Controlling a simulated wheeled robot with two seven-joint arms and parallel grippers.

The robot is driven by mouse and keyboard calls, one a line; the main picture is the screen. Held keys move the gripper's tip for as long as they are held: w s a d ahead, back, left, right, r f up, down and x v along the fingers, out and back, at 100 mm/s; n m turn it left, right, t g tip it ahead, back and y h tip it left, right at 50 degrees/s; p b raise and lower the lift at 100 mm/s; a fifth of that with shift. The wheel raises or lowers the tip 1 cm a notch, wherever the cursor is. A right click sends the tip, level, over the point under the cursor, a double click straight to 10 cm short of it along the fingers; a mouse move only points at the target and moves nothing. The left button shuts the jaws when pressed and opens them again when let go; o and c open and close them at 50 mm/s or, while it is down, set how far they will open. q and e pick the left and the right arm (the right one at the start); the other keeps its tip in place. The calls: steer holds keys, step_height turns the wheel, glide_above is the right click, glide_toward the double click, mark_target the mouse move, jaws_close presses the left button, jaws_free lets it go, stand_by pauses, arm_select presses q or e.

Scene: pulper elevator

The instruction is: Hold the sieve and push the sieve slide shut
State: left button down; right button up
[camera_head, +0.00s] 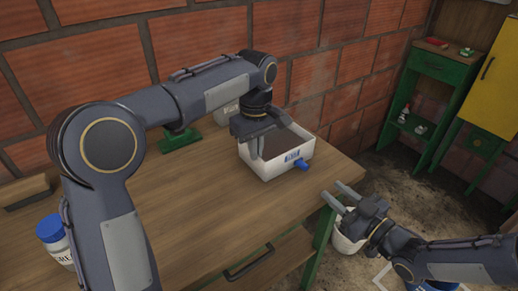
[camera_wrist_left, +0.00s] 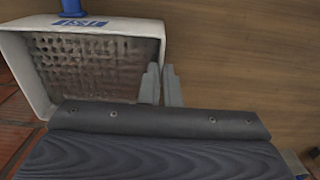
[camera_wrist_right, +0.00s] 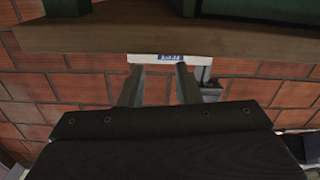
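The sieve is a white open box (camera_head: 272,171) with a brown inside and a blue-and-white label, standing on the table near its right end. A blue knob (camera_head: 302,165), apparently the slide's handle, sticks out of its labelled side; it shows at the top of the left wrist view (camera_wrist_left: 72,8). My left gripper (camera_head: 256,155) points down at the sieve's left wall. In the left wrist view its fingers (camera_wrist_left: 161,72) stand close together astride that wall, seemingly gripping it. My right gripper (camera_head: 341,195) is open and empty, beyond the table's right edge, apart from the knob.
The wooden table (camera_head: 190,215) has bare room left of the sieve. A brick wall (camera_head: 320,85) stands behind. A blue-lidded jar (camera_head: 52,232) is at left, a green object (camera_head: 180,139) behind my left arm. A white bucket (camera_head: 346,240) is below my right gripper.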

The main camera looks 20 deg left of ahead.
mark_target(303, 166)
steer(key=shift+w+r, duration=0.2)
steer(key=shift+r, duration=0.2)
steer(key=c, duration=0.5)
steer(key=w+d+r+m+g, duration=0.1)
steer(key=r+m, duration=0.1)
steer(key=w+d+r+m+g, duration=0.1)
steer(key=r, duration=0.1)
steer(key=w+r+m+g, duration=0.1)
steer(key=r+m, duration=0.1)
steer(key=shift+d+r+m, duration=0.1)
steer(key=shift+d+m, duration=0.2)
steer(key=shift+d, duration=0.1)
jaws_close()
steer(key=shift+m+h, duration=0.3)
steer(key=shift+m, duration=0.3)
steer(key=x, duration=0.9)
steer(key=shift+w+d+r, duration=0.15)
steer(key=shift+w+r, duration=0.15)
steer(key=shift+w, duration=0.05)
steer(key=f, duration=0.1)
steer(key=s+a+f, duration=0.1)
steer(key=shift+a+f, duration=0.2)
steer(key=shift+f, duration=0.15)
steer(key=shift+s+a+f, duration=0.15)
steer(key=shift+s+f, duration=0.05)
steer(key=shift+f, duration=0.15)
